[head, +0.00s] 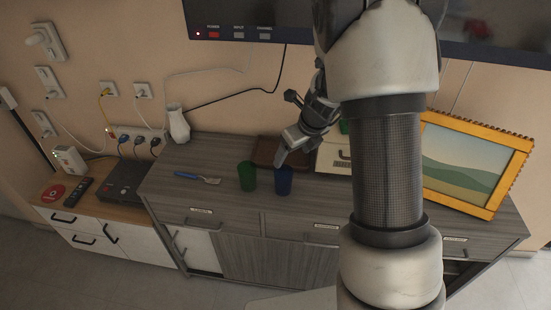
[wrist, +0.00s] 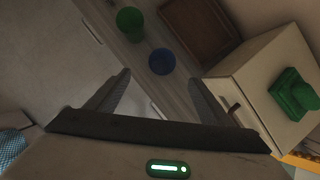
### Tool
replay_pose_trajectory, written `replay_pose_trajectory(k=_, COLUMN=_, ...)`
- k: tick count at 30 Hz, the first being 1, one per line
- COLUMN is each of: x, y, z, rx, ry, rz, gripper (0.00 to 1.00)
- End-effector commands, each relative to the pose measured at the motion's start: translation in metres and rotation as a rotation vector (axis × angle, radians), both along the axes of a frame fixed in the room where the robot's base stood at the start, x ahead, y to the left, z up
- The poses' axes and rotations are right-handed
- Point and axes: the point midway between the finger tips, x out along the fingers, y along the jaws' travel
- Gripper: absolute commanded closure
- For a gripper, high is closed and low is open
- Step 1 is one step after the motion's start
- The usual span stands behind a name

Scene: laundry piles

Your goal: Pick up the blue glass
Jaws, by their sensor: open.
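The blue glass (head: 283,181) stands upright on the grey wooden sideboard (head: 335,195). It also shows in the wrist view (wrist: 162,62), beyond the fingertips and roughly centred between them. My gripper (head: 281,160) is right above the glass in the head view, pointing down. In the wrist view its two fingers (wrist: 158,78) are spread apart with nothing between them. A green glass (head: 247,176) stands just left of the blue one, also seen in the wrist view (wrist: 130,22).
A blue-handled fork (head: 197,177) and a white vase (head: 179,124) are on the left. A brown tray (head: 267,151) lies behind the glasses. A light box (head: 334,158) with a green object (wrist: 293,93) on top stands at the right, before a framed picture (head: 470,165).

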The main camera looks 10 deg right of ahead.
Motion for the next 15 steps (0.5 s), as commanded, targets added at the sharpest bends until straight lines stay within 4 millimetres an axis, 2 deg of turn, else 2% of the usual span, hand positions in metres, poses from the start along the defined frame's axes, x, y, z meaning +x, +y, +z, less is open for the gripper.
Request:
replay_pose_trajectory(k=5, x=0.008, y=-0.002, z=-0.027, rx=0.014, ry=0.016, rz=-0.065, gripper=0.26)
replay_pose_trajectory(k=15, x=0.034, y=0.009, z=-0.094, rx=0.014, ry=0.016, rz=-0.059, gripper=0.26)
